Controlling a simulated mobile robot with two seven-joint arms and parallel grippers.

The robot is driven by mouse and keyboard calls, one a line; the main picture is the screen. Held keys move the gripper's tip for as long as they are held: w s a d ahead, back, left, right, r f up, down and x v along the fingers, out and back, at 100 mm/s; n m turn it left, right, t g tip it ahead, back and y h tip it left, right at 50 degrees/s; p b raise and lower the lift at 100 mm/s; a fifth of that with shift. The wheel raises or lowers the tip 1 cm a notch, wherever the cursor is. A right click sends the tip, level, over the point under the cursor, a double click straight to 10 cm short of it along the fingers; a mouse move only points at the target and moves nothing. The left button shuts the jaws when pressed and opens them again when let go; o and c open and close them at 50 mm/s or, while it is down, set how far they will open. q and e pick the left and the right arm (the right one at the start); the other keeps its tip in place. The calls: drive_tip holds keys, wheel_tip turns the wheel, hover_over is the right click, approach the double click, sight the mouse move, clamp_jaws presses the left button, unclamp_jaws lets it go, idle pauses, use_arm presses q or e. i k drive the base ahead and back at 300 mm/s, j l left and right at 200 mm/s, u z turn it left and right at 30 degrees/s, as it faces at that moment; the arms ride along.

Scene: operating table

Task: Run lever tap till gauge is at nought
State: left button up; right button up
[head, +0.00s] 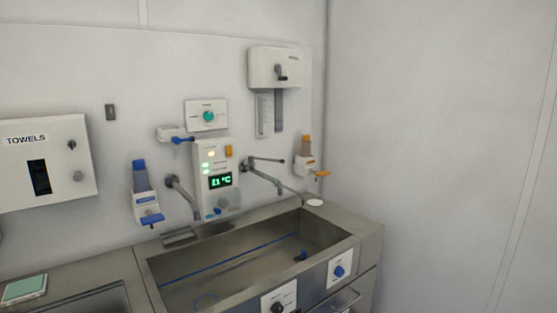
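A metal tap with a long thin lever (266,161) is mounted on the wall above the right part of the steel sink (152,284). Its spout points down over the basin; I cannot tell whether water runs. A second spout (184,195) without a visible long lever is to its left. A narrow upright scale strip (263,116), possibly the gauge, hangs below a white wall box (272,68); its reading is too small to tell. A panel between the spouts has a green digital display (220,181) that seems to read 11 °C. Neither gripper is in view.
A blue dispenser (146,203) and an orange one (305,163) flank the taps. A teal-knobbed box (207,115) is above. A towel box (62,178) is at left. Blue (339,270) and black (279,301) knobs are on the sink front. The right wall is bare.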

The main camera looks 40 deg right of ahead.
sight(252, 159)
drive_tip(key=i+l, duration=0.1)
drive_tip(key=l, duration=1.7)
drive_tip(key=i+u, duration=0.05)
